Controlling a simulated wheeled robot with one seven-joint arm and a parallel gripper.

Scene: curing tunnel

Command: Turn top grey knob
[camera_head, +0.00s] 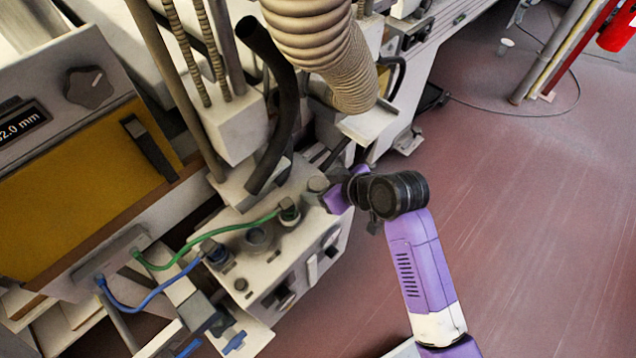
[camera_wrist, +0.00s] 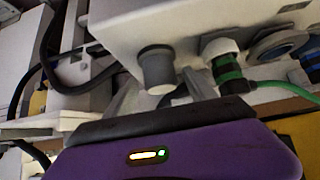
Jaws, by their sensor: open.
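The grey knob (camera_head: 318,185) sits on the top of the cream machine box, at its far right corner. In the wrist view it is a short grey cylinder (camera_wrist: 156,66) standing out from the pale box face. My gripper (camera_wrist: 160,86) is open, with one pale finger to the left of the knob and one to the right. The knob lies between the finger lines; whether either finger touches it I cannot tell. In the head view my gripper (camera_head: 334,196) is right beside the knob, and its fingers are mostly hidden by my purple wrist.
A green connector (camera_wrist: 228,74) with a green cable stands close to the right finger. A blue connector (camera_head: 217,254) and a round grey fitting (camera_head: 257,238) share the box. A ribbed hose (camera_head: 350,75) and black tube (camera_head: 272,110) hang nearby.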

